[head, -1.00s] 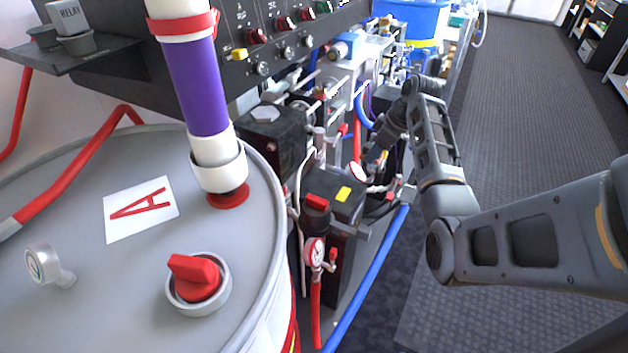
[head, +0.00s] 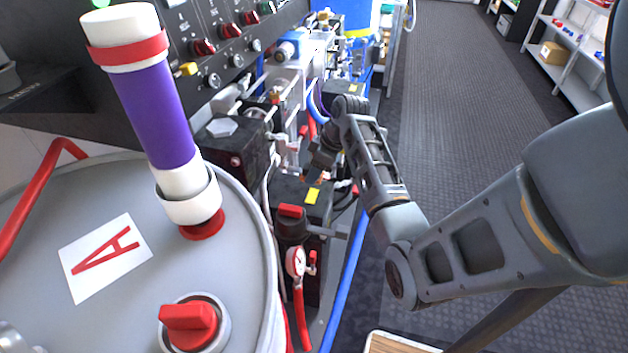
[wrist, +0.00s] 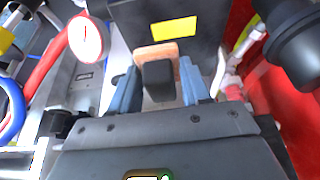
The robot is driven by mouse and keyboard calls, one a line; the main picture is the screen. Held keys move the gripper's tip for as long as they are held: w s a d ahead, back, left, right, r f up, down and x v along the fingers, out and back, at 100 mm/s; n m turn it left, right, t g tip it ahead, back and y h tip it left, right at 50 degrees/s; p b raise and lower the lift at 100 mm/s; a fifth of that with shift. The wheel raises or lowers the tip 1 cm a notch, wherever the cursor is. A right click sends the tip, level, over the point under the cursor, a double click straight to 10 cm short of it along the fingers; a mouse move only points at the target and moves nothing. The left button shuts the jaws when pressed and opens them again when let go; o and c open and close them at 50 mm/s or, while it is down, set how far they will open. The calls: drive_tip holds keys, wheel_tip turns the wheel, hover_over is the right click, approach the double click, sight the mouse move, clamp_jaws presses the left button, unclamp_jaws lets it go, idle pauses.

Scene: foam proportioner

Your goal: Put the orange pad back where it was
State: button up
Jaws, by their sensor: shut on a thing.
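The orange pad (wrist: 152,50) shows in the wrist view as a pale orange piece between my fingertips, partly covered by a dark block. My gripper (wrist: 159,68) is shut on it, one blue-grey finger on each side. A black box with a yellow label (wrist: 173,27) is just beyond the pad; I cannot tell whether the pad touches it. In the head view my gripper (head: 317,172) points down at this black box (head: 318,212), close to its yellow label. The pad is too small and hidden to make out clearly there.
A white-faced gauge (head: 296,262) with a red hose stands in front of the box. A blue pipe (head: 347,275) runs along the right. The large grey drum (head: 120,300) fills the left. Pipes crowd around the gripper; the floor (head: 450,130) at right is open.

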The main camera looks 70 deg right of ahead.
sight(314, 191)
drive_tip(key=shift+a+f, duration=0.3)
drive_tip(key=shift+f, duration=0.2)
drive_tip(key=shift+w+f, duration=0.1)
drive_tip(key=shift+f, duration=1.6)
drive_tip(key=o, duration=1)
drive_tip(key=shift+f, duration=0.1)
drive_tip(key=v, duration=1.2)
